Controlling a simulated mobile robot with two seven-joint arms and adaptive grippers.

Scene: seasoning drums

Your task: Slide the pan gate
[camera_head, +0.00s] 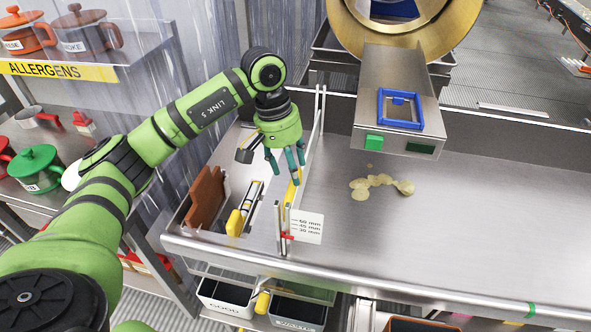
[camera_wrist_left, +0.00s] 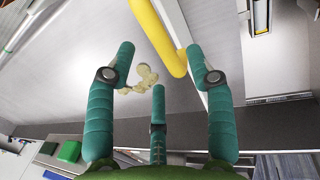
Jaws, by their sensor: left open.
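The pan gate (camera_head: 311,143) is a thin upright metal plate across the left part of the steel pan (camera_head: 450,220). Its yellow bar handle (camera_head: 292,190) faces my left gripper (camera_head: 285,172). The gripper is open, with its teal fingers pointing down just above the handle, partly covering the gate from the head view. In the left wrist view the yellow handle (camera_wrist_left: 158,38) lies ahead, between and beyond the spread fingers (camera_wrist_left: 160,75). Nothing is between the fingers; contact cannot be told. My right gripper is not in view.
A scale plate (camera_head: 306,227) with a red pointer (camera_head: 287,236) stands at the gate's near end. Pale clumps (camera_head: 375,184) lie in the pan. A metal box with a blue frame (camera_head: 400,108) overhangs the back. A brown board (camera_head: 206,197) stands left.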

